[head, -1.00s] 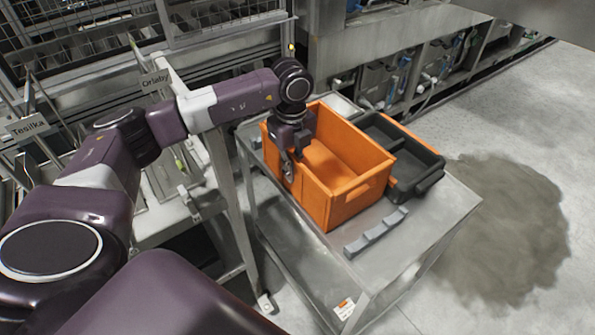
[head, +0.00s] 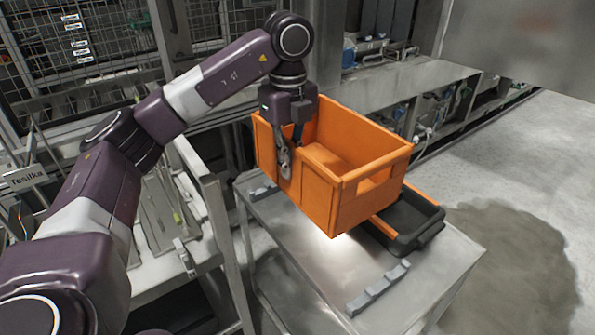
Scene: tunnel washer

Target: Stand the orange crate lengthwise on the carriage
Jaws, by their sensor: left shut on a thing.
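The orange crate (head: 350,200) is in the middle of the head view, open side up and empty as far as I see. My left gripper (head: 286,165) is shut on its left side wall, with one finger outside the wall; the other finger is mostly hidden. The crate hangs above the grey metal carriage (head: 310,250), with a gap under it. Two grey rail pieces lie on the carriage top, one at the near right (head: 378,288) and one at the far left (head: 263,191). My right gripper is out of view.
A black tray (head: 412,225) with an orange edge strip lies on the carriage's right side, partly hidden behind the crate. Open floor with a dark patch (head: 510,245) lies at right.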

